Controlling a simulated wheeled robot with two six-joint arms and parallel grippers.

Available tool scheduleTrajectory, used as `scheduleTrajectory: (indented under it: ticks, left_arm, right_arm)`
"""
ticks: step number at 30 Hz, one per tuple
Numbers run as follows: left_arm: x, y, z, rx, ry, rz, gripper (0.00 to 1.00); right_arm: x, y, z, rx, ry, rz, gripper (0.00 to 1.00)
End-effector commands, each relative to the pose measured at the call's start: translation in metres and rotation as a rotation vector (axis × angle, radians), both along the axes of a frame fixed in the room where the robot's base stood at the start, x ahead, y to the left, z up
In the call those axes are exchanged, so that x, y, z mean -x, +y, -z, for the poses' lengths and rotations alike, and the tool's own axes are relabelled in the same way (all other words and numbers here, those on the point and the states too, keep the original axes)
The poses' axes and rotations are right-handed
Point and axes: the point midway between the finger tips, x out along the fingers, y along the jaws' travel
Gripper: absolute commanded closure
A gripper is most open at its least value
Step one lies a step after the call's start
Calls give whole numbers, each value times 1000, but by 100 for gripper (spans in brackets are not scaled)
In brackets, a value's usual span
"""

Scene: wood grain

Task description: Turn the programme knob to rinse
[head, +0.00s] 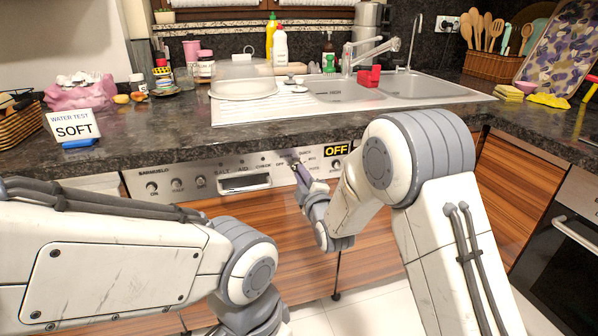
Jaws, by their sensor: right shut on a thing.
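The dishwasher's control panel (215,178) is a silver strip under the counter edge. The programme knob (294,161) is at its right part, ringed by small labels, and is mostly hidden by my right gripper (298,168). My right gripper is shut on the knob. The knob's pointer cannot be made out.
Smaller knobs (152,187) and a handle recess (245,182) are on the panel's left and middle. A card (76,126) reading "WATER TEST SOFT" stands on the dark counter (150,140). A sink (400,90) is behind. An oven (570,250) is at right.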

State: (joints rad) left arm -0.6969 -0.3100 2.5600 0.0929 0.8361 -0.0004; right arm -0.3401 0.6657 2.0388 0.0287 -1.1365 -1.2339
Motion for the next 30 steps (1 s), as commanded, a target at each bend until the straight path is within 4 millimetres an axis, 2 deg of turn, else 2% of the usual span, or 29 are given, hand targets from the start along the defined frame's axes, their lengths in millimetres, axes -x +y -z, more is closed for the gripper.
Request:
scheduleTrajectory:
  ticks: [10,20,30]
  left_arm:
    - [0,0,2,0,0,0,50]
    - [0,0,17,0,0,0,50]
    - [0,0,16,0,0,0,50]
  right_arm:
    - [0,0,1,-16,7,-1,100]
    - [0,0,2,-352,116,-2,100]
    - [0,0,1,-386,128,-2,100]
